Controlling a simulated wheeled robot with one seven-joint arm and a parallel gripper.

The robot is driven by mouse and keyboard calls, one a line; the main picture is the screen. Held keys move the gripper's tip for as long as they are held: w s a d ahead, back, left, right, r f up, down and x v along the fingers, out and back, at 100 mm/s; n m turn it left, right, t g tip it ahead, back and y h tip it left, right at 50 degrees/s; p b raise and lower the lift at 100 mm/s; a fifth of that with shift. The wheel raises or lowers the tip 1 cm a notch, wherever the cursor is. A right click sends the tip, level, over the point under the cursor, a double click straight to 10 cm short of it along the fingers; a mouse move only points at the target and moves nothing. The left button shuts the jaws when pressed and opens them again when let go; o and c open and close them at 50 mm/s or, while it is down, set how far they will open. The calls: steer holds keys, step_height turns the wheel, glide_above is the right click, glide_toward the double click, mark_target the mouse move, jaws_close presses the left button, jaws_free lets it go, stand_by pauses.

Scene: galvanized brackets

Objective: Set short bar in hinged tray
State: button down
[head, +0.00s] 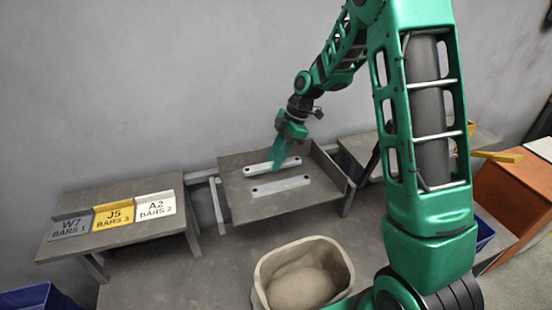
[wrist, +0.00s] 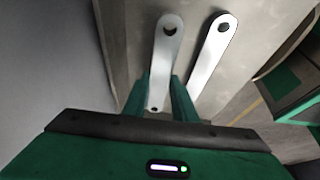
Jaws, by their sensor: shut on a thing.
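The hinged tray (head: 236,205) is a flat grey metal tray with raised walls at its back and right. Two pale galvanized bars with a hole at each end lie side by side over its floor. My gripper (head: 282,150) is shut on the farther bar (head: 258,168), the left one in the wrist view (wrist: 167,45). The green fingers (wrist: 160,80) stand on either side of it. The nearer bar (head: 281,186) is apart from the fingers, at the right in the wrist view (wrist: 212,55). I cannot tell whether the held bar touches the tray floor.
A grey bench (head: 120,230) at left carries three signs: grey W7 (head: 70,226), yellow J5 (head: 114,215) and white A2 (head: 155,206). A beige bin (head: 262,282) stands in front of the tray. Blue bins (head: 38,299) and an orange cabinet (head: 510,215) stand farther out.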

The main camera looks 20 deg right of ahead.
steer(key=shift+f, duration=0.5)
steer(key=c, duration=1.5)
jaws_free()
steer(key=shift+o, duration=0.2)
steer(key=a+v, duration=0.1)
steer(key=v, duration=1.1)
steer(key=s+d+r+m+h, duration=0.1)
steer(key=s+d+r+m, duration=0.3)
steer(key=s+d+m, duration=0.3)
steer(key=s+d+f+m+h, duration=0.1)
steer(key=s+d+m, duration=0.2)
steer(key=s+m, duration=0.5)
steer(key=s+d+f+m+h, duration=0.1)
steer(key=s+d+m, duration=0.3)
steer(key=s, duration=1.7)
steer(key=m+h, duration=0.1)
steer(key=m, duration=0.4)
steer(key=shift+s+f, duration=0.15)
steer(key=shift+f, duration=0.05)
